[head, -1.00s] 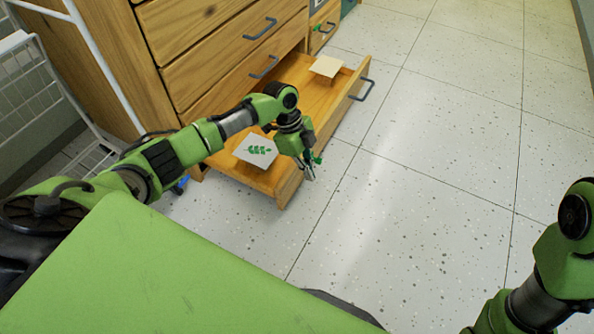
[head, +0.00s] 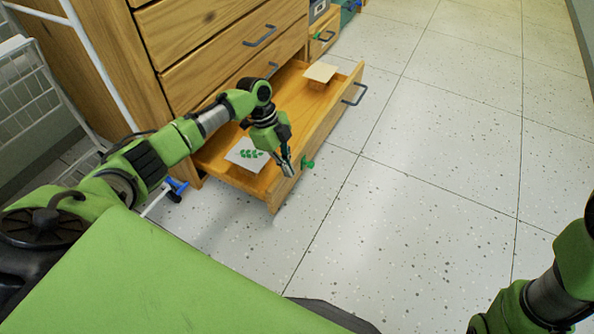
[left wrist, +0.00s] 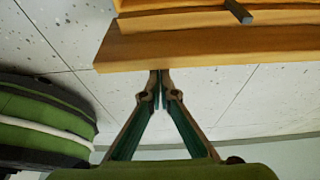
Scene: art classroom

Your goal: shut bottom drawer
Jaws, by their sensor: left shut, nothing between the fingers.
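The bottom drawer (head: 322,124) of the wooden cabinet stands open, pulled out over the floor, with its grey handle (head: 355,94) on the front panel's far half. A card with a green leaf print (head: 243,153) and a plain cream card (head: 320,72) show at the drawer. My left gripper (head: 288,168) is shut and empty, pointing down at the near end of the drawer front. In the left wrist view, its closed fingertips (left wrist: 160,78) meet the edge of the wooden drawer panel (left wrist: 210,46); contact is hard to confirm. My right gripper is out of view.
The closed upper drawers (head: 225,66) rise above the open one. A white wire rack (head: 35,95) stands left of the cabinet. A small blue item (head: 176,186) is low beside the cabinet's near corner. The tiled floor (head: 430,190) is clear to the right.

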